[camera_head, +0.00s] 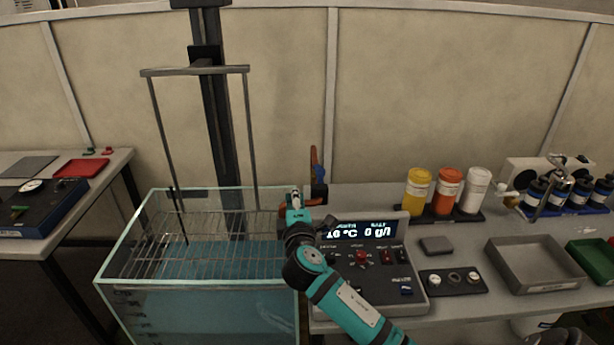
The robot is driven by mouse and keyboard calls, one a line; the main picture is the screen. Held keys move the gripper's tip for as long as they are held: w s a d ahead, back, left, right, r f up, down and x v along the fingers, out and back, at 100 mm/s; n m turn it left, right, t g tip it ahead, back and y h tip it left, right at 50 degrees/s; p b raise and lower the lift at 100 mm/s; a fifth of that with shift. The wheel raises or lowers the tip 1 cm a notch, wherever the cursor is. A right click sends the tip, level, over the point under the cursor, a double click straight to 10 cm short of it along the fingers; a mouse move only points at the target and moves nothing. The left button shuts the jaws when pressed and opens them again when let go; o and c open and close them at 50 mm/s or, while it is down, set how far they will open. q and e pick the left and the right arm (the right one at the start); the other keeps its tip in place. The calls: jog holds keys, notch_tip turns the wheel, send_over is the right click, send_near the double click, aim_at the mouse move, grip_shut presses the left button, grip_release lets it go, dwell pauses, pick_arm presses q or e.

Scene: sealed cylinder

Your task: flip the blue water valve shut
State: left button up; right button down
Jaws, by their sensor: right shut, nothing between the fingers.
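The blue water valve handle (320,172) stands upright beside a copper-coloured pipe (313,157), behind the right end of the glass tank (130,287). A dark fitting sits just under the handle. My right gripper (296,191) reaches in from the bottom of the view over the tank's right edge. It is shut and empty, a little left of and below the blue handle. Whether it touches the valve cannot be told. My left gripper is not in view.
A wire rack (195,258) hangs in the tank over blue water. A control panel (415,290) stands right of the tank, partly behind my right arm. Yellow (417,191), orange (447,191) and white (474,191) jars and a grey tray (497,270) stand farther right.

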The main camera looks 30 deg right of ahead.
aim_at(319, 169)
jog(key=p+x, duration=0.1)
jog(key=x, duration=0.6)
jog(key=shift+w+d+r, duration=0.15)
jog(key=shift+w, duration=0.05)
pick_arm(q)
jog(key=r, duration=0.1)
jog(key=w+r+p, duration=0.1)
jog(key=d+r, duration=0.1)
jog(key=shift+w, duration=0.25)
pick_arm(e)
jog(key=d, duration=0.4)
jog(key=shift+s+d, duration=0.1)
jog(key=shift+s, duration=0.05)
pick_arm(q)
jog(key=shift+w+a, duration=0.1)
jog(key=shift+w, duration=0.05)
jog(key=shift+p, duration=0.3)
pick_arm(e)
jog(key=shift+s+d, duration=0.1)
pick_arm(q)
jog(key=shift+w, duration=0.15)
pick_arm(e)
jog(key=shift+s+d+n+y, duration=0.2)
jog(key=shift+n+y, duration=0.1)
jog(key=shift+y, duration=0.1)
